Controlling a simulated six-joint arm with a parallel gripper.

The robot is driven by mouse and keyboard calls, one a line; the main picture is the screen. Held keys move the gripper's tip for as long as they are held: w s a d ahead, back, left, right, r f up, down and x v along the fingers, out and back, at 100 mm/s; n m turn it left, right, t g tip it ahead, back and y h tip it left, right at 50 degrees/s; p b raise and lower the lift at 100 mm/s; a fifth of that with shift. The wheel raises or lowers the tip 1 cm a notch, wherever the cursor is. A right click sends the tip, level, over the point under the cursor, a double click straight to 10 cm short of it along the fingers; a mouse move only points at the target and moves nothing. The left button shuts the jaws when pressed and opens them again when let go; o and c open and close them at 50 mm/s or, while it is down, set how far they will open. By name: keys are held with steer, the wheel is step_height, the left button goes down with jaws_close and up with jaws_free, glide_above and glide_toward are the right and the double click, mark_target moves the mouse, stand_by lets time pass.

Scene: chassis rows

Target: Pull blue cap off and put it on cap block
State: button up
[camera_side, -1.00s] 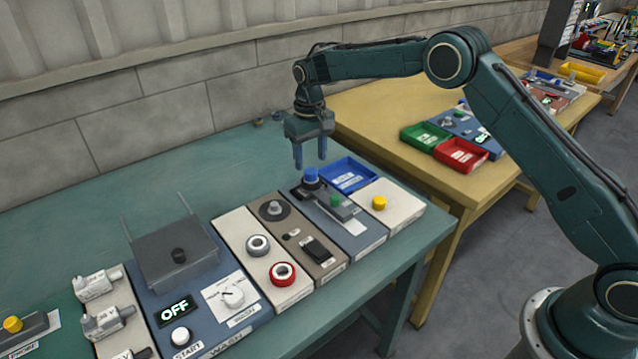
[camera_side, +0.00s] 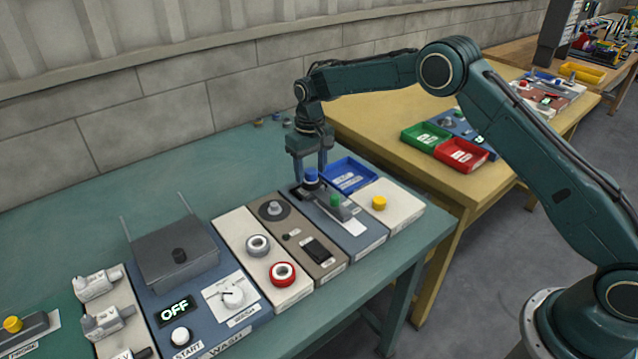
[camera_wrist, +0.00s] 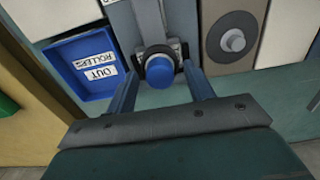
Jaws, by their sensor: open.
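The blue cap (camera_side: 311,174) sits at the back end of a grey block on a blue-grey panel (camera_side: 368,236). In the wrist view the blue cap (camera_wrist: 160,71) lies between my two fingers, with a dark ring around its base. My gripper (camera_side: 311,178) is open and points down, its fingers on either side of the cap. In the wrist view a gap shows between the cap and each finger of my gripper (camera_wrist: 160,85). A green cap (camera_side: 335,200) stands on the same grey block, nearer the front. I cannot tell which part is the cap block.
A yellow knob (camera_side: 379,202) stands on the white panel at right. A grey dial (camera_side: 272,208) is on the brown panel at left.

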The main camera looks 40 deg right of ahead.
mark_target(311, 170)
steer(key=shift+c, duration=0.2)
jaws_close()
steer(key=shift+r, duration=2.5)
stand_by(1.5)
